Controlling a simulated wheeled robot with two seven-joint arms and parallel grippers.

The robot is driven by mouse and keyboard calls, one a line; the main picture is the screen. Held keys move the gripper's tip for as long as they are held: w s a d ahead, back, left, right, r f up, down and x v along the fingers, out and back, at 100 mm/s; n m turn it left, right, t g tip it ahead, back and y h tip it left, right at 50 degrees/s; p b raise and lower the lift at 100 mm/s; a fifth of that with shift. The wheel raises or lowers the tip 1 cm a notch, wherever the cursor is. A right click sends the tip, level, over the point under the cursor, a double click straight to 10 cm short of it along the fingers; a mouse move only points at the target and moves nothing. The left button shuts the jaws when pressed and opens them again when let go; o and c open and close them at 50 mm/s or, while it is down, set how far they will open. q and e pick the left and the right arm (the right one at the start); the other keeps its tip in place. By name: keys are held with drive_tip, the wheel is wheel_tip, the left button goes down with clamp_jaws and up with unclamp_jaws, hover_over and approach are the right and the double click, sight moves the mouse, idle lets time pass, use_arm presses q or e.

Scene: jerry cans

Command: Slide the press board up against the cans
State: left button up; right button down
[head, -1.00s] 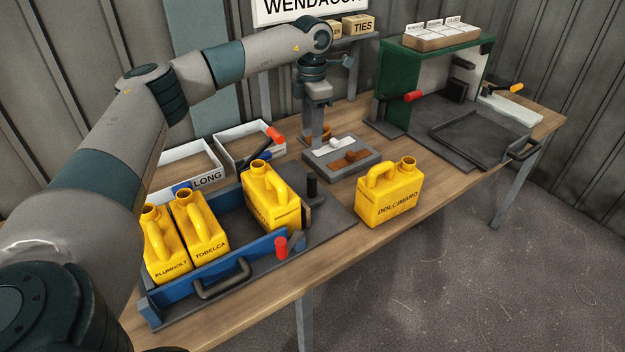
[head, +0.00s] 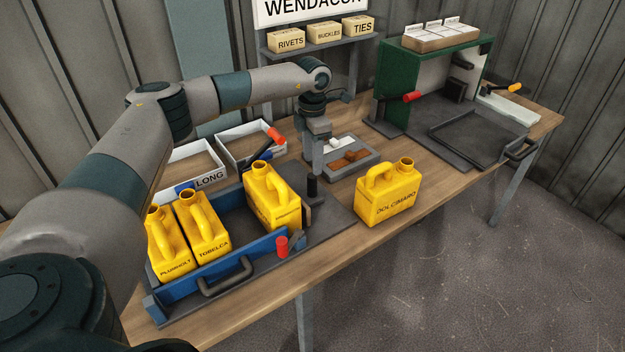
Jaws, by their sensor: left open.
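Three yellow cans stand in the blue tray: PLUMHOLT (head: 170,252) and TOBELCA (head: 205,228) together at the left, and a third can (head: 268,195) apart at the right, its label too small to read. The press board (head: 305,214) seems to be the dark upright piece right beside the third can, mostly hidden by it. A black post (head: 312,188) stands there. My left gripper (head: 315,171) points down, open, just above and behind that post. A fourth can, DOLCIMARO (head: 388,193), stands on the table outside the tray. My right gripper is not in view.
The blue tray (head: 205,280) has a front handle and a red-knobbed lever (head: 282,246) at its front right. White bins (head: 250,140) stand behind it. A grey parts tray (head: 350,168) lies behind the DOLCIMARO can. A green press frame (head: 395,85) stands at the back right.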

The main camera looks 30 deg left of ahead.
sight(312, 183)
use_arm(q)
wheel_tip(312, 183, down, 8)
drive_tip(key=shift+f+p, duration=0.1)
drive_tip(key=shift+p, duration=1)
drive_tip(key=shift+f, duration=0.6)
clamp_jaws()
drive_tip(key=shift+s+a+p, duration=0.25)
drive_tip(key=shift+s, duration=0.4)
drive_tip(key=shift+s+a+p, duration=0.3)
drive_tip(key=shift+s, duration=0.4)
drive_tip(key=shift+s+a+p, duration=0.25)
drive_tip(key=shift+s, duration=0.4)
unclamp_jaws()
drive_tip(key=shift+w+r, duration=0.1)
drive_tip(key=shift+r, duration=0.05)
